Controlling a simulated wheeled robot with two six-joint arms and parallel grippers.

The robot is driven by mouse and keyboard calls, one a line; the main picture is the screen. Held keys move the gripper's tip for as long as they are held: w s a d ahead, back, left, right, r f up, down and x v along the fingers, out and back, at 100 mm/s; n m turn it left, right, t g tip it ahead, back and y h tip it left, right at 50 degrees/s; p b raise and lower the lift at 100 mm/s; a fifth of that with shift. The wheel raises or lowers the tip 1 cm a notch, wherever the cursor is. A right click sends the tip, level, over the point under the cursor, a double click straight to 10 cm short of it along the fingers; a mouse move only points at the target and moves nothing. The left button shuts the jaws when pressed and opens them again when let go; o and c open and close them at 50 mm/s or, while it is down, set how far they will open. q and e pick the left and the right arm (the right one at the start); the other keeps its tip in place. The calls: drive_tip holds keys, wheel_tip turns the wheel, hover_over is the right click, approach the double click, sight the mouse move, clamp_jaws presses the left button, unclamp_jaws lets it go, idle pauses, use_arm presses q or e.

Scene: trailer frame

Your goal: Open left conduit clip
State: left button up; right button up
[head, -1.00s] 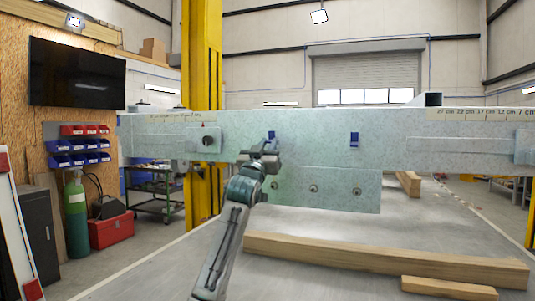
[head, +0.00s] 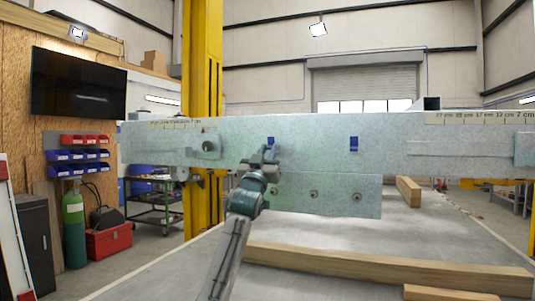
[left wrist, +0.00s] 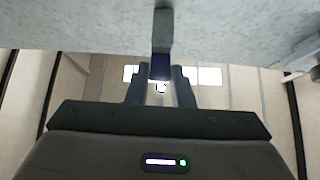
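The left conduit clip (head: 270,142) is a small blue piece on the face of the grey speckled beam (head: 300,127). My left gripper (head: 264,158) is right at it and covers its lower part in the head view. In the left wrist view the clip (left wrist: 160,66) hangs dark blue below a grey piece, between the two fingers of my left gripper (left wrist: 160,88). The fingers stand apart, with gaps beside the clip; I cannot tell whether either touches it. A second blue clip (head: 354,144) sits further right on the beam. My right gripper is out of view.
A plate with several bolts (head: 325,195) hangs below the beam behind my left arm. A round knob on a plate (head: 207,147) is to the left. Wooden timbers (head: 380,266) lie on the grey surface below. A yellow post (head: 202,60) stands behind the beam.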

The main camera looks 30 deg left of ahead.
use_arm(q)
drive_tip(key=o, duration=0.4)
drive_tip(key=shift+o, duration=0.2)
drive_tip(key=b+v, duration=0.3)
drive_tip(key=v, duration=0.7)
drive_tip(key=shift+s+f+b, duration=0.2)
drive_tip(key=shift+s+b, duration=0.1)
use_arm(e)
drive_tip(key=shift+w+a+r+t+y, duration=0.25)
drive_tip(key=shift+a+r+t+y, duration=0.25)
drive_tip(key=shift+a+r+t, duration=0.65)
use_arm(q)
drive_tip(key=shift+f, duration=0.1)
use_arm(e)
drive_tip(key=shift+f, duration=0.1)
